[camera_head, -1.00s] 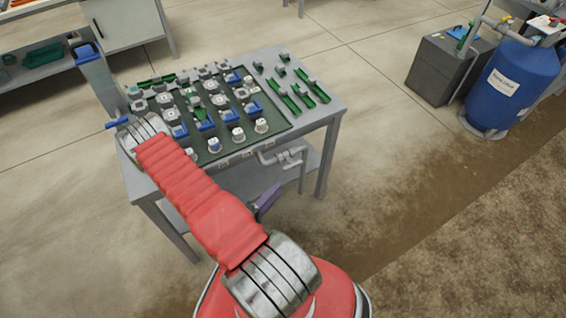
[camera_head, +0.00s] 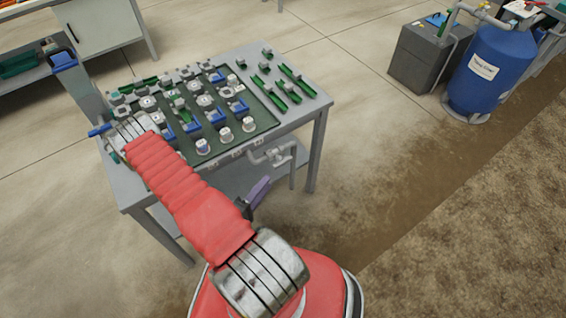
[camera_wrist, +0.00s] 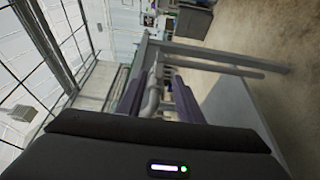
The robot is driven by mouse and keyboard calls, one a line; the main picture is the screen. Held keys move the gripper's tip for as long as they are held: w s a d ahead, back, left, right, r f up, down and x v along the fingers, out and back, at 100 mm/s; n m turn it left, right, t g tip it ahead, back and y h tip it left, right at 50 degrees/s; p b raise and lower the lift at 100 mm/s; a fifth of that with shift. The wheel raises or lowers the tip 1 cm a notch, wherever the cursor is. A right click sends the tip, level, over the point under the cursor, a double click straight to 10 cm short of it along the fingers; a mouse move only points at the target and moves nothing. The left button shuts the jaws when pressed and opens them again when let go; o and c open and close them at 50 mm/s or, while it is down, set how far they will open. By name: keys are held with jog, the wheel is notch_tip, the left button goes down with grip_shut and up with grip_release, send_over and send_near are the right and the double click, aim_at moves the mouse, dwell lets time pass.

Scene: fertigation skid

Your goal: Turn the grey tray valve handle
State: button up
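The grey tray valve and its pipe (camera_head: 274,155) hang below the front edge of the tray table (camera_head: 311,111). The handle is too small to make out clearly against the pipe. My gripper (camera_head: 259,191) has purple fingers and sits in front of and below the valve, apart from it in the head view. In the wrist view my gripper (camera_wrist: 160,100) is open, with one finger on each side. The grey pipe (camera_wrist: 152,92) shows between the fingers, farther ahead. Whether anything touches the fingers cannot be told.
The table top holds a dark green tray (camera_head: 262,124) with several blue, grey and white fittings, and green pieces (camera_head: 272,95) beside it. A blue barrel (camera_head: 490,75) and a dark grey box (camera_head: 420,60) stand at the upper right. The floor right of the table is clear.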

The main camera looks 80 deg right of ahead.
aim_at(283, 163)
jog(key=shift+x, duration=6.05)
jog(key=shift+c, duration=0.6)
grip_shut()
